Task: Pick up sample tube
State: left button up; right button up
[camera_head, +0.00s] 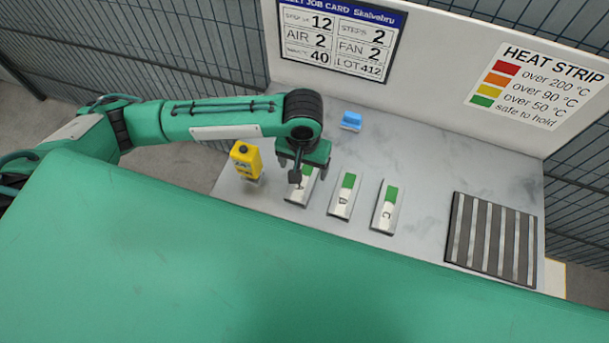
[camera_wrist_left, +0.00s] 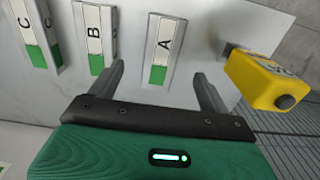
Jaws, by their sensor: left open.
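Three narrow white-and-green pieces lettered A (camera_head: 303,190), B (camera_head: 344,197) and C (camera_head: 386,208) lie in grey holders on the grey table (camera_head: 420,165). I cannot tell for sure which of them is the sample tube. My left gripper (camera_head: 296,178) is over piece A and partly hides it. In the left wrist view the gripper (camera_wrist_left: 162,80) is open, and piece A (camera_wrist_left: 162,48) shows between and beyond its fingers, with nothing gripped. Piece B (camera_wrist_left: 95,38) and piece C (camera_wrist_left: 34,35) show to its left. My right gripper is not in view.
A yellow device (camera_head: 246,160) stands left of A, close to the gripper; a small blue object (camera_head: 350,121) lies behind. A dark slatted rack (camera_head: 492,238) is at the right. A white back panel (camera_head: 430,60) carries a job card and heat strip chart.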

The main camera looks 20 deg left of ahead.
aim_at(304, 183)
pick_arm(q)
jog(key=f, duration=0.3)
jog(key=shift+w, duration=0.25)
jog(key=shift+a+f+p, duration=0.1)
jog(key=shift+f+p, duration=0.45)
jog(key=shift+f, duration=0.3)
notch_tip(304, 183, down, 4)
jog(key=shift+a+r+p, duration=0.15)
jog(key=shift+p, duration=0.5)
jog(key=shift+f, duration=0.4)
jog(key=c, duration=1.2)
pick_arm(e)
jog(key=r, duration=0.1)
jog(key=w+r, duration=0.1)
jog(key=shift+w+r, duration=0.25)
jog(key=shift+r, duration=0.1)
